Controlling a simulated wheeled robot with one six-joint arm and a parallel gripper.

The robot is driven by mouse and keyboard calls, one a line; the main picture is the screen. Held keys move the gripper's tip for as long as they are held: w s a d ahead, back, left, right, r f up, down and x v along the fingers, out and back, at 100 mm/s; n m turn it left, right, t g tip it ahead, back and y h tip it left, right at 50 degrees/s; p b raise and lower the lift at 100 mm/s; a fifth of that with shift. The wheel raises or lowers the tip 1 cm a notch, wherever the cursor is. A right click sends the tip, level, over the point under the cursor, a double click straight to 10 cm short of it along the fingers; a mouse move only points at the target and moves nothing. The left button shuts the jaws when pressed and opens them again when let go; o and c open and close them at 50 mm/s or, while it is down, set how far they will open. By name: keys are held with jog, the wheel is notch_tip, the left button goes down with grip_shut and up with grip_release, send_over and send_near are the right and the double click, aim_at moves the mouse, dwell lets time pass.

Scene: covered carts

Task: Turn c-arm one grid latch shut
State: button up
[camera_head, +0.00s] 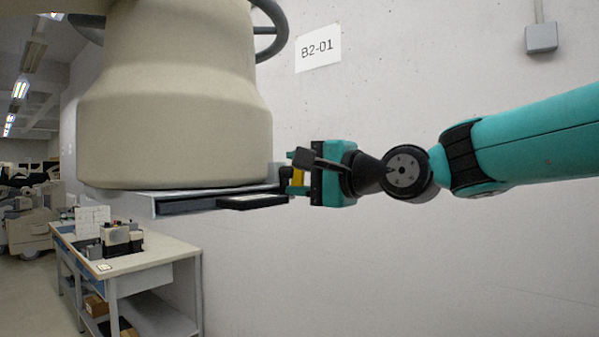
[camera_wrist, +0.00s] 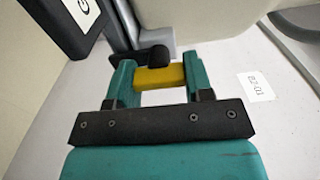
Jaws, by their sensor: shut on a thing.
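The c-arm's large beige housing (camera_head: 175,110) fills the upper left of the head view, with a flat grey and black grid slot (camera_head: 185,206) under its bottom rim. A small yellow latch (camera_head: 297,177) shows at the right end of that slot. My teal gripper (camera_head: 300,180) reaches it from the right. In the wrist view the yellow latch (camera_wrist: 160,77) lies crosswise between the two teal fingers of my gripper (camera_wrist: 160,74), which is shut on it. A black rounded piece (camera_wrist: 153,56) sits just beyond the latch. The latch's far side is hidden.
A white wall with a B2-01 sign (camera_head: 318,48) stands behind; the sign also shows in the wrist view (camera_wrist: 256,87). A workbench (camera_head: 150,258) with a small device (camera_head: 122,240) is at lower left. Space below my arm looks clear.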

dwell(0.3)
jog(key=o, duration=0.9)
jog(key=b+v, duration=0.7)
jog(key=v, duration=1)
jog(key=shift+s+d+b, duration=0.15)
jog(key=shift+d+b, duration=0.05)
jog(key=shift+b, duration=0.1)
jog(key=shift+f, duration=0.1)
